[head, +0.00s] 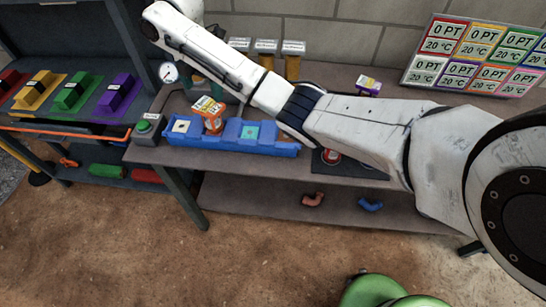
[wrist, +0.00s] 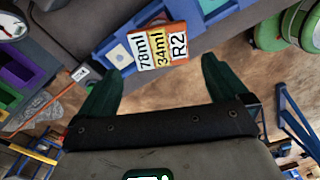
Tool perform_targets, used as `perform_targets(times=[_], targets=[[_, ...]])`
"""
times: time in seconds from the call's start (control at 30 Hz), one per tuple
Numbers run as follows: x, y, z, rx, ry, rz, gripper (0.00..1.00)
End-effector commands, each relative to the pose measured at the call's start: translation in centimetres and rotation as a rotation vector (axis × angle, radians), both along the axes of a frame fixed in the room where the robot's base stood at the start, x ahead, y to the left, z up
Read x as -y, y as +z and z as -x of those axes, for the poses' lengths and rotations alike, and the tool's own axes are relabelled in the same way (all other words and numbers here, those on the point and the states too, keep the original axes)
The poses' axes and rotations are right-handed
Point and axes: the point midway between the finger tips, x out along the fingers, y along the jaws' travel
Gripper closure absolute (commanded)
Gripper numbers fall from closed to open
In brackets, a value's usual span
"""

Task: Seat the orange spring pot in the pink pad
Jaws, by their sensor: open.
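The orange spring pot (head: 213,124), with a label on top, stands at the blue tray (head: 284,150) between its two pads. In the wrist view its label (wrist: 160,46) reads 78ml, 34ml and R2. The left pad (head: 180,126) looks pale, with a faint pinkish tint; it also shows in the wrist view (wrist: 119,56). The right pad (head: 250,132) is teal. I cannot clearly pick out a pink pad. My gripper (wrist: 162,66) is open above the pot, with the label showing beyond and between its dark green fingers. In the head view my arm partly hides the gripper.
A grey box with a green button (head: 143,127) stands left of the tray. A round gauge (head: 168,72) is behind it. A red and white item (head: 331,156) lies right of the tray. Green round shapes (head: 380,292) are in front.

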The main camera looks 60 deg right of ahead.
Motion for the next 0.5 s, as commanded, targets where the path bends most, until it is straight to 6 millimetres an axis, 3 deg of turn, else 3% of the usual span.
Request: perform_targets(times=[0.17, 0.27, 0.4, 0.5], targets=[[-5.9, -3.7, 0.5, 0.032, -0.094, -0.067, 0.0], [-10.7, -6.6, 1.9, 0.055, -0.217, -0.127, 0.0], [-16.2, -10.3, 5.3, 0.064, -0.43, -0.199, 0.0], [-18.9, -12.6, 8.7, 0.056, -0.597, -0.232, 0.0]])
